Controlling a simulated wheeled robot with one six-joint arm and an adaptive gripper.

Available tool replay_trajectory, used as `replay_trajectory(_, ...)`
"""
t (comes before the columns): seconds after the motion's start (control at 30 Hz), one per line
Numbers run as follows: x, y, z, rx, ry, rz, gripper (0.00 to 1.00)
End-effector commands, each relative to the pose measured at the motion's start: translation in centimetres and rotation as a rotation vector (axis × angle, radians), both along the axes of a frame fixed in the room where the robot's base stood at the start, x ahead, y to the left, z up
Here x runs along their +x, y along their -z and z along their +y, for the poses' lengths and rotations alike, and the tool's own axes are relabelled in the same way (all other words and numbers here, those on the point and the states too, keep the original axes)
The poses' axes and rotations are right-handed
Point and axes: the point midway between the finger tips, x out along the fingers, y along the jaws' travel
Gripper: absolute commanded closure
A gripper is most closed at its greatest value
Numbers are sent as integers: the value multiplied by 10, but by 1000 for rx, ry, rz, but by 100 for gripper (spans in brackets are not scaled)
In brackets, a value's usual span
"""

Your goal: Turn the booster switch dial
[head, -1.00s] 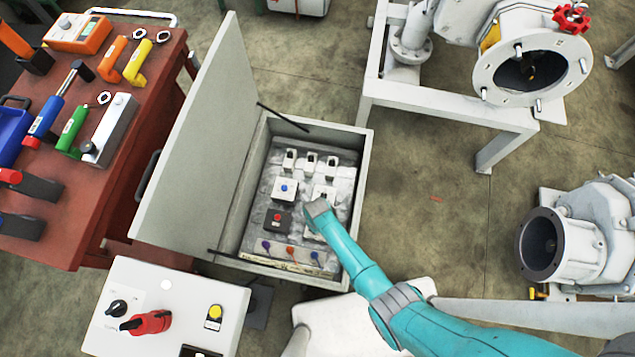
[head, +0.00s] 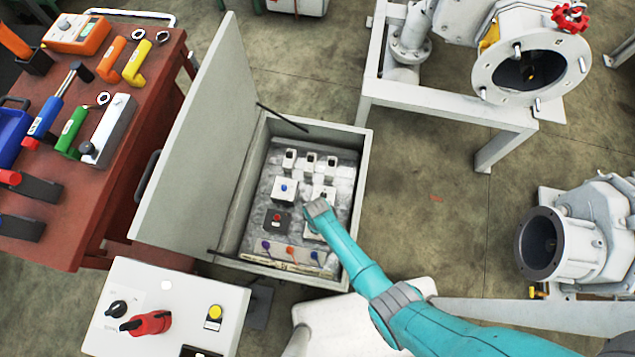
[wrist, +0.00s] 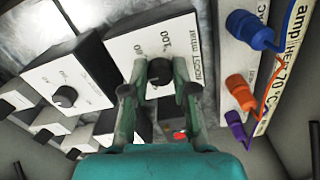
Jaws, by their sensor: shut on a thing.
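The booster switch is a white box (wrist: 182,40) in the wrist view, with printed lettering and a dark round dial (wrist: 160,72) on its face. My gripper (wrist: 160,88) has its two fingers on either side of this dial and is shut on it. In the head view my teal arm reaches into the open electrical cabinet (head: 362,165), and its end (head: 318,208) covers much of the switch. The fingertips are hidden there.
A second white box with a black dial (wrist: 64,96) sits left of the gripper in the wrist view. Blue (wrist: 250,30), orange (wrist: 240,92) and purple (wrist: 238,130) connectors are at the right. The cabinet's raised door (head: 195,140) stands left of the panel.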

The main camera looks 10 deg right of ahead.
Motion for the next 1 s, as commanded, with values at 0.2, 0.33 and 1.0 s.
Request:
replay_trajectory(0.2, 0, 0, 0, -1, 1, 1, 48)
replay_trajectory(0.33, 0, 0, 0, -1, 1, 1, 48)
replay_trajectory(1.0, 0, -50, 0, 0, 1, -3, 48)
